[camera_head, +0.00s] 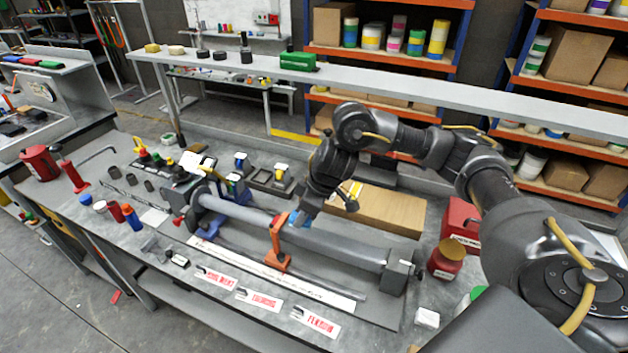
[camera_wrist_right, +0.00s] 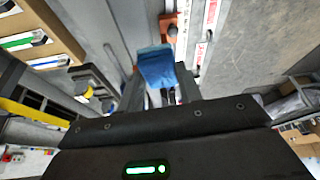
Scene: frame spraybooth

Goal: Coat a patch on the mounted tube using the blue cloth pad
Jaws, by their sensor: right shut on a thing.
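The grey mounted tube (camera_head: 340,246) lies across the bench on end supports, with an orange clamp (camera_head: 277,248) around its middle. The orange piece also shows at the top of the right wrist view (camera_wrist_right: 170,26). My right gripper (camera_head: 301,215) points down at the tube just right of the clamp. It is shut on the blue cloth pad (camera_wrist_right: 157,68), which sits between its fingers. In the head view, only a bit of blue shows at the fingertips, close to the tube. I cannot tell whether the pad touches it. My left gripper is not in view.
A cardboard box (camera_head: 385,211) lies behind the tube. A red jar (camera_head: 446,259) and red box (camera_head: 461,222) stand at the right. Labelled cards (camera_head: 258,298) lie in front. A raised grey shelf (camera_head: 420,92) spans the back. Bottles and small tools crowd the left.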

